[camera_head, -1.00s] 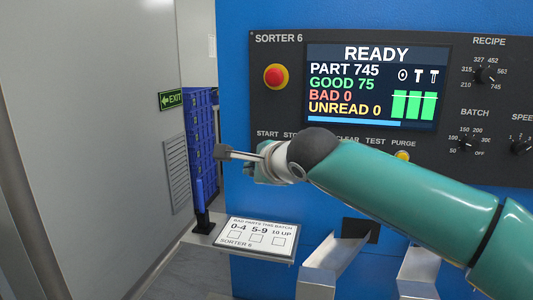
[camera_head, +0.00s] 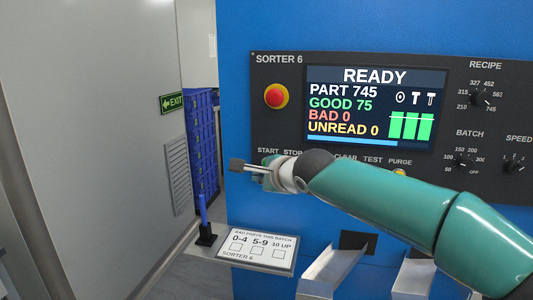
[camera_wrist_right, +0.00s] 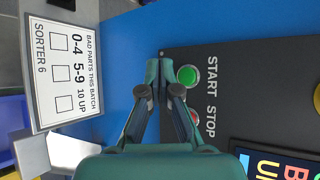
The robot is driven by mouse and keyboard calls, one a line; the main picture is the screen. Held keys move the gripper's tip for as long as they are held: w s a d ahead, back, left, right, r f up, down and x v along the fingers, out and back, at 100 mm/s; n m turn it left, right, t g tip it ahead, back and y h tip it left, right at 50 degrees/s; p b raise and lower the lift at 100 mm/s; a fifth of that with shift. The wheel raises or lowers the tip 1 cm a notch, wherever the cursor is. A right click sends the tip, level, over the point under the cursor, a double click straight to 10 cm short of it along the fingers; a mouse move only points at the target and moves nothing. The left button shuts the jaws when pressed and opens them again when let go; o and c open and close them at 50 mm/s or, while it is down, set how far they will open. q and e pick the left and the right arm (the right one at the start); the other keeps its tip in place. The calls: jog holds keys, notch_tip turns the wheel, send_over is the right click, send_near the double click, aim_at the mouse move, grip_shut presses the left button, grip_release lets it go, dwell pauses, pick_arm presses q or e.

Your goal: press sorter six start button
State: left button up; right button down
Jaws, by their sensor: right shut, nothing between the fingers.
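The green start button (camera_wrist_right: 187,75) shows in the right wrist view, beside the word START on the dark panel. A red stop button (camera_wrist_right: 194,117) sits by the word STOP, partly covered by a finger. My right gripper (camera_wrist_right: 160,91) is shut and empty. Its fingertips lie just left of the start button in that view, apart from it in the picture; the depth gap is hard to tell. In the head view my right gripper (camera_head: 237,165) is at the panel's lower left, below the START label, and my arm hides much of the button row. My left gripper is not in view.
The sorter 6 panel has a screen (camera_head: 376,108) reading READY, a red emergency button (camera_head: 276,96) and dials on the right. A bad-parts card (camera_head: 258,248) and a blue pen (camera_head: 203,215) stand below left. Metal chutes (camera_head: 330,268) project below the arm.

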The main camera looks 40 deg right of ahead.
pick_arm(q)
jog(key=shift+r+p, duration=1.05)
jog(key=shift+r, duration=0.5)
pick_arm(e)
jog(key=shift+w+d, duration=1.1)
jog(key=shift+d, duration=0.3)
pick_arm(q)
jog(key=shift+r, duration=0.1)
pick_arm(e)
jog(key=shift+w, duration=0.1)
jog(key=shift+w+d, duration=0.2)
jog(key=shift+d, duration=0.1)
